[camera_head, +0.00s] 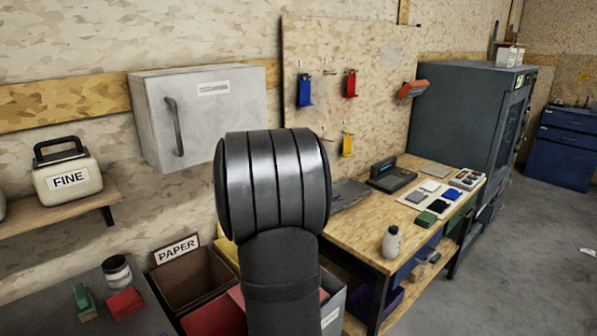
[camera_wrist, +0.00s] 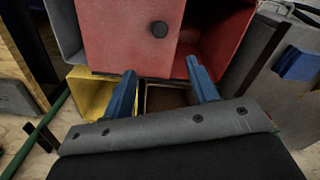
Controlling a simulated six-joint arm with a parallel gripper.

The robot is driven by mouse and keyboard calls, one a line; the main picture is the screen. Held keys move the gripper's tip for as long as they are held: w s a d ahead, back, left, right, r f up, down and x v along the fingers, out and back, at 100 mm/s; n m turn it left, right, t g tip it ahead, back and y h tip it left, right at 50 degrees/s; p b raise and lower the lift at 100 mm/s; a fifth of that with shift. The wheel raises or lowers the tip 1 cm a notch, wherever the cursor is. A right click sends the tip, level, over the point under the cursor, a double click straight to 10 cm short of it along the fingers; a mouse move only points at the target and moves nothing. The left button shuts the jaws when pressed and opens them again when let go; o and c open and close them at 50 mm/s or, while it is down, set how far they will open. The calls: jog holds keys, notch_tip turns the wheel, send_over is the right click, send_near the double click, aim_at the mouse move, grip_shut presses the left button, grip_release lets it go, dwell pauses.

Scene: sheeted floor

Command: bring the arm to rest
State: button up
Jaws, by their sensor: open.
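My gripper (camera_wrist: 164,82) shows in the wrist view as two blue fingers standing well apart, with nothing between them. Its jaws are open above the bins. A red bin (camera_wrist: 228,48) with a red panel and a dark round knob lies beyond the fingertips. A brown bin (camera_wrist: 165,100) shows between the fingers, and a yellow bin (camera_wrist: 88,95) is to the left. In the head view a dark, thick link of my arm rises in the middle and hides part of the bins and wall. My gripper is hidden there.
A workbench (camera_head: 345,232) with a bottle (camera_head: 391,243) and small items stands right of my arm. A grey wall cabinet (camera_head: 202,112) hangs behind it. The brown PAPER bin (camera_head: 190,280) is below. Open floor lies at right.

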notch_tip(320, 180, down, 16)
jog(key=shift+f, duration=0.2)
jog(key=shift+s, duration=0.1)
jog(key=shift+r, duration=0.1)
dwell(0.3)
notch_tip(320, 180, up, 17)
jog(key=shift+r, duration=0.2)
dwell(0.4)
